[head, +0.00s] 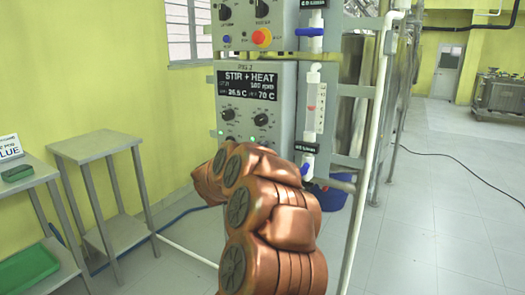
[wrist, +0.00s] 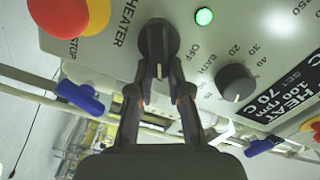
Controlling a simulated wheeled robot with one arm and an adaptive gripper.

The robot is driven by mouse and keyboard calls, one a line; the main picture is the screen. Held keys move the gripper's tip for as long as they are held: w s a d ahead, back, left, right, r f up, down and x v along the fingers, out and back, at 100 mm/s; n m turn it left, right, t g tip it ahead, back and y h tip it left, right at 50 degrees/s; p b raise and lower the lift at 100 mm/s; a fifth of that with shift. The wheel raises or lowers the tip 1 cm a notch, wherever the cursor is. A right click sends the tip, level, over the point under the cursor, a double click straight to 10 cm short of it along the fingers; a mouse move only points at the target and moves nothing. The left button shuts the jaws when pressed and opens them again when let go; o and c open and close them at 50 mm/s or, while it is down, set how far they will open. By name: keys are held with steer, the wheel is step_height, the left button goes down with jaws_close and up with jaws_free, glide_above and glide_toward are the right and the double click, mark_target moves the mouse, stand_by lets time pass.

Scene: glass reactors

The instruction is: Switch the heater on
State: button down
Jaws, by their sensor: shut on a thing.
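The heater knob (wrist: 158,40) is a black rotary knob beside the word HEATER, with OFF and further labels to its right in the wrist view. My gripper (wrist: 160,74) has both fingertips closed around its lower part. A green lamp (wrist: 204,16) glows next to the knob. The knob's pointer direction is not clear. In the head view the STIR + HEAT control box (head: 285,90) has a display (head: 248,86) reading about 26.5 C and 70 C. My arm hides the gripper and the heater knob there.
A red stop button on yellow (wrist: 75,15) and a blue valve handle (wrist: 80,97) lie left of my gripper in the wrist view. Another black knob (wrist: 237,83) is to the right. A grey table (head: 95,146) stands left; floor at right is open.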

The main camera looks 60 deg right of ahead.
steer(key=shift+d+r, duration=0.1)
steer(key=shift+r, duration=0.1)
steer(key=c, duration=1.1)
jaws_free()
steer(key=shift+f, duration=0.15)
steer(key=a, duration=1.2)
steer(key=shift+s, duration=0.25)
